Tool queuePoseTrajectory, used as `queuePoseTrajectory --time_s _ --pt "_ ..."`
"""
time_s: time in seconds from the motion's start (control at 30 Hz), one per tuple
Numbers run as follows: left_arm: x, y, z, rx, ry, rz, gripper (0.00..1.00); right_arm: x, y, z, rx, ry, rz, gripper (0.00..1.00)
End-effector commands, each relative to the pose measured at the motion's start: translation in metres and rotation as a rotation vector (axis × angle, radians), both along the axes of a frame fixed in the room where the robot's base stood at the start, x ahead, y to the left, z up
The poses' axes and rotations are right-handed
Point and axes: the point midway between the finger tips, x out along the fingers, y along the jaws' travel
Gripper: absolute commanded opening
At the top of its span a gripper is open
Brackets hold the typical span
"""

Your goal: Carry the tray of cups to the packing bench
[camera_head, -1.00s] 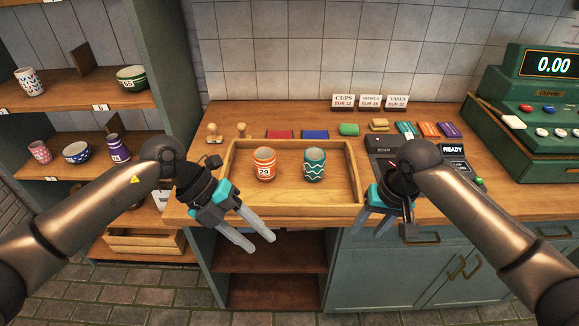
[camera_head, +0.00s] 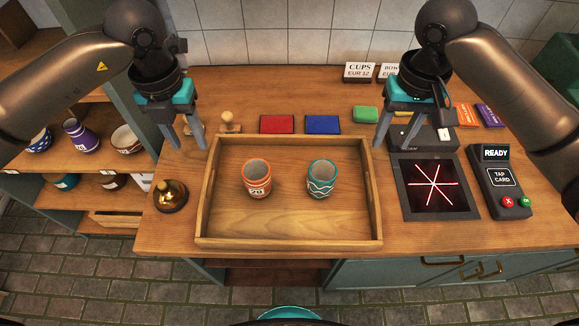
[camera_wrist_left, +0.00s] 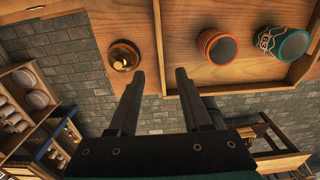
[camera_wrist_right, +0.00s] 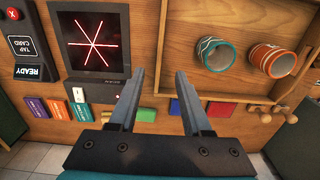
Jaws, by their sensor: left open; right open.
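A wooden tray (camera_head: 290,239) with raised rims rests on the wooden counter. In it stand an orange striped cup (camera_head: 257,180) marked 29 and a teal cup with a white zigzag (camera_head: 321,180), both upright and apart. My left gripper (camera_head: 188,146) is open and empty, above the counter just left of the tray's back left corner. My right gripper (camera_head: 393,148) is open and empty, just right of the tray's back right corner. The left wrist view shows the tray's side wall (camera_wrist_left: 158,45) beyond the open fingers. Neither gripper touches the tray visibly.
A brass bell (camera_head: 171,195) stands left of the tray. A scanner with red lines (camera_head: 434,186) and a card terminal (camera_head: 500,180) lie to its right. Red (camera_head: 277,124) and blue (camera_head: 323,125) pads and wooden stamps (camera_head: 229,122) lie behind it. Shelves of pottery stand at left.

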Motion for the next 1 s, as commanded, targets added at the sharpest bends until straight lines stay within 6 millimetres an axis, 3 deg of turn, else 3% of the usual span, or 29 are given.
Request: queuePoseTrajectory --time_s 0.33,0.47,1.0 --pt "0.000 0.000 -0.001 -0.002 0.001 0.000 0.49 0.000 0.000 -0.001 0.001 0.001 0.000 0.49" --pt "-0.001 0.000 -0.010 -0.002 0.004 0.001 0.49 0.000 0.000 -0.010 -0.001 0.003 -0.002 0.49" --pt "-0.001 -0.001 -0.111 -0.001 0.005 0.000 0.49 -0.001 0.000 -0.111 -0.001 0.005 -0.001 0.49"
